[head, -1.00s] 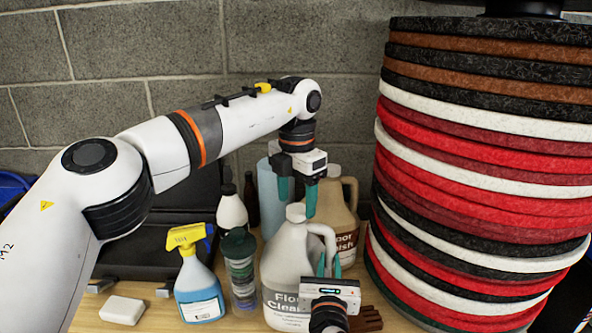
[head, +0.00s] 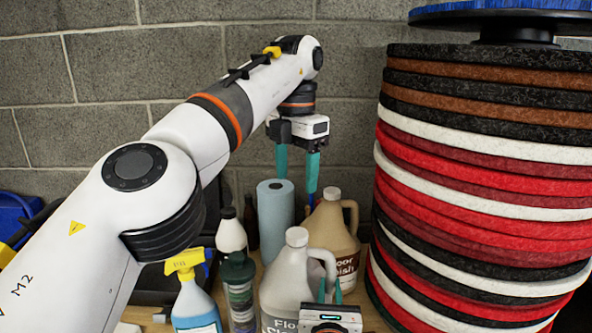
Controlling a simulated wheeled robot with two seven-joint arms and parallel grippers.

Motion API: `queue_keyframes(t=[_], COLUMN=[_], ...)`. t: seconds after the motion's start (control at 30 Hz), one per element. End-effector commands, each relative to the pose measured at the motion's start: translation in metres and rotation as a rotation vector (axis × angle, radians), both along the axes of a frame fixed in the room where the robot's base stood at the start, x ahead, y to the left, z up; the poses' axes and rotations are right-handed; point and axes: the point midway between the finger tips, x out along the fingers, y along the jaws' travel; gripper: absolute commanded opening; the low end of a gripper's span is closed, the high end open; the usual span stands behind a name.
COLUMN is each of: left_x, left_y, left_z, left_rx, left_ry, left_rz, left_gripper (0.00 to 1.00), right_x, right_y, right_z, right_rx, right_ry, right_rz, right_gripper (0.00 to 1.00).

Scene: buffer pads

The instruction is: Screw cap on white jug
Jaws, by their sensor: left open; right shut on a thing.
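The white jug (head: 285,295) labelled Floor Cleaner stands upright at the bottom centre of the head view. A white cap (head: 297,237) sits on its neck; I cannot tell how tightly it is seated. My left gripper (head: 297,188) is open and empty above the cap, clear of it, with its teal fingers pointing down. My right gripper (head: 330,291) is at the bottom edge, shut on the jug's handle (head: 326,262). The lower jug and most of the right arm are cut off by the frame.
A brown-tinted jug (head: 332,235) stands close behind right. A blue paper roll (head: 275,215), a white bottle (head: 231,235), a green-lidded container (head: 240,290) and a spray bottle (head: 195,302) crowd the left. A tall pad stack (head: 480,190) borders the right.

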Motion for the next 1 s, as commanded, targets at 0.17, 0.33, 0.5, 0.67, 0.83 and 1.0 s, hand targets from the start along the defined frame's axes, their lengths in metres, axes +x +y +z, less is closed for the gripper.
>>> queue_keyframes(t=[0.17, 0.33, 0.5, 0.67, 0.83, 1.0], left_x=[0.000, 0.000, 0.000, 0.000, 0.000, 0.000], left_y=[0.000, 0.000, 0.000, 0.000, 0.000, 0.000], left_z=[0.000, 0.000, 0.000, -0.003, -0.011, -0.021], left_rx=[0.000, 0.000, 0.000, 0.000, 0.000, 0.000], left_ry=[0.000, 0.000, 0.000, 0.000, 0.000, 0.000], left_rz=[0.000, 0.000, 0.001, 0.001, 0.001, 0.001], left_gripper=[0.64, 0.64, 0.64, 0.64, 0.64, 0.64], right_x=[0.000, 0.000, 0.000, -0.007, -0.036, -0.073], right_y=[0.000, 0.000, 0.000, 0.001, 0.003, 0.008], right_z=[0.001, 0.001, 0.000, -0.001, -0.003, -0.004], right_rx=[0.000, 0.000, 0.000, 0.001, 0.004, 0.002], right_ry=[-0.002, -0.001, -0.001, 0.000, 0.001, 0.001], right_rz=[-0.001, 0.000, 0.000, 0.001, 0.000, 0.001], right_gripper=[0.27, 0.46, 0.46, 0.46, 0.46, 0.46])
